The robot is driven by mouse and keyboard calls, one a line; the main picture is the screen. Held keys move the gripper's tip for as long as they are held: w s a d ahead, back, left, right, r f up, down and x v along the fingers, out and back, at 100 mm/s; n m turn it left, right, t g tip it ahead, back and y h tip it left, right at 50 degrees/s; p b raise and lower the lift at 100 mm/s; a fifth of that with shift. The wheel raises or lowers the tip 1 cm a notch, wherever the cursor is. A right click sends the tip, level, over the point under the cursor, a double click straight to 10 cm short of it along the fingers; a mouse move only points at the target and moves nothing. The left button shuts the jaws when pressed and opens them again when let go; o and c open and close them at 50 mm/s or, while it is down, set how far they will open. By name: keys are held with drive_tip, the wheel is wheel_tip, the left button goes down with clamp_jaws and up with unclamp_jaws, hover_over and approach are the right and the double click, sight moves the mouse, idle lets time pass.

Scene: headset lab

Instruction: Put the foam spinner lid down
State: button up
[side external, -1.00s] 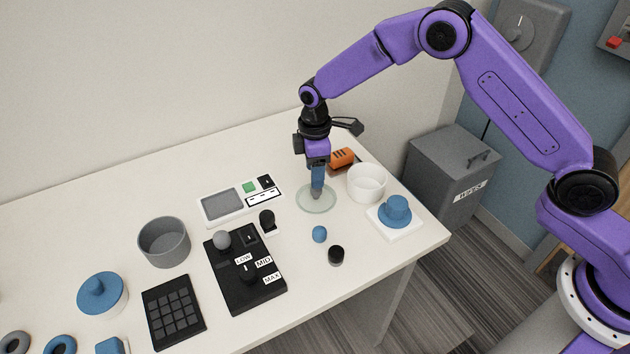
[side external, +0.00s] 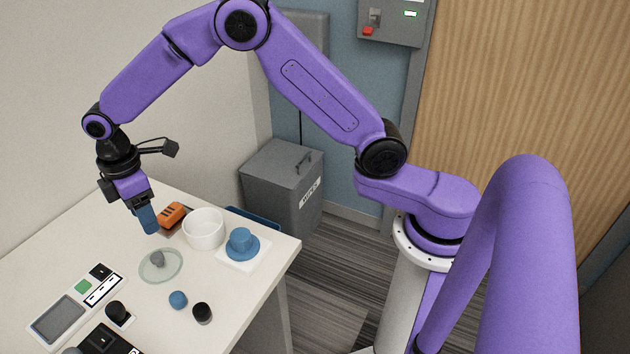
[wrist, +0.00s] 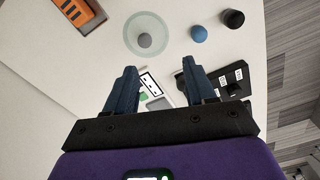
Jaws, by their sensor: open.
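The lid, a clear pale-green disc (side external: 174,270) with a grey knob (side external: 157,259), lies flat on the white table in the side view. The disc (wrist: 130,40) and its knob (wrist: 145,41) also show in the wrist view, beyond the fingertips. My gripper (side external: 148,232) is above and just behind the lid in the side view, apart from the knob. Its two blue fingers (wrist: 160,66) are spread with nothing between them in the wrist view. A white round bowl (side external: 203,230) stands to the right of the lid.
An orange block (side external: 171,215) sits behind the lid. A blue knobbed piece (side external: 242,243) rests on a white square at right. A blue ball (side external: 178,299) and a black cylinder (side external: 202,312) stand in front. A white panel (side external: 72,308) lies front left.

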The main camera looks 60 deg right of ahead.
drive_tip(key=s+d+r, duration=0.3)
drive_tip(key=s+r, duration=0.1)
drive_tip(key=s, duration=0.5)
drive_tip(key=s+d+r, duration=0.3)
drive_tip(key=s+d, duration=0.1)
drive_tip(key=s, duration=0.6)
drive_tip(key=s+d+m, duration=0.1)
drive_tip(key=s+d, duration=0.9)
drive_tip(key=s, duration=0.5)
drive_tip(key=shift+d+m, duration=0.25)
drive_tip(key=shift+m, duration=0.05)
